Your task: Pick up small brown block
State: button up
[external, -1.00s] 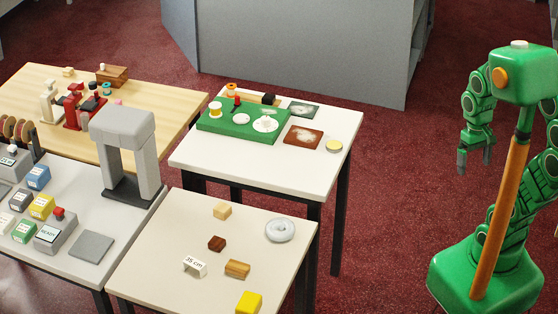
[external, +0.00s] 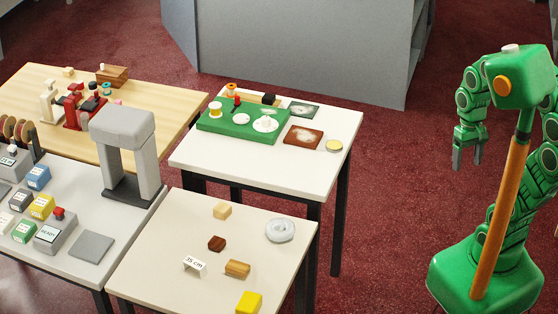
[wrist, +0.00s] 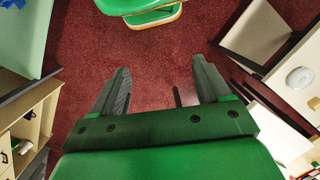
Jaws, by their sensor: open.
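The small brown block (external: 217,243) is dark reddish brown and lies on the low cream table in the external view. A pale wood block (external: 222,211) lies behind it and a longer tan block (external: 237,268) lies in front and to its right. My gripper (external: 467,168) hangs over the floor at the right, well away from the tables. It is open and empty. In the wrist view its two fingers (wrist: 162,92) are spread apart over the red carpet. I cannot make out the brown block in the wrist view.
The cream table also holds a white "35 cm" card (external: 194,265), a yellow block (external: 249,302) and a grey-white ring (external: 280,230). A white table (external: 310,175) with a green board (external: 243,128) stands behind. Open carpet (external: 390,220) lies between me and the tables.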

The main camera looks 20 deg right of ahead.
jog(key=w+a+f+m+g+y, duration=0.1)
jog(key=w+a+f+m+y, duration=0.15)
jog(key=w+a, duration=1.2)
jog(key=w+a+f+m+g+y, duration=0.1)
jog(key=w+a+f+m+y, duration=0.15)
jog(key=w+a, duration=1.25)
jog(key=m+g+y, duration=0.4)
jog(key=m+y, duration=0.1)
send_near(219, 237)
jog(key=shift+s+a+f, duration=0.1)
jog(key=shift+s+a, duration=0.45)
jog(key=shift+s, duration=0.05)
jog(key=shift+s+a+f, duration=0.25)
jog(key=shift+a+f, duration=0.2)
jog(key=shift+a, duration=0.05)
jog(key=shift+x, duration=3.7)
jog(key=c, duration=1)
jog(key=shift+c, duration=0.2)
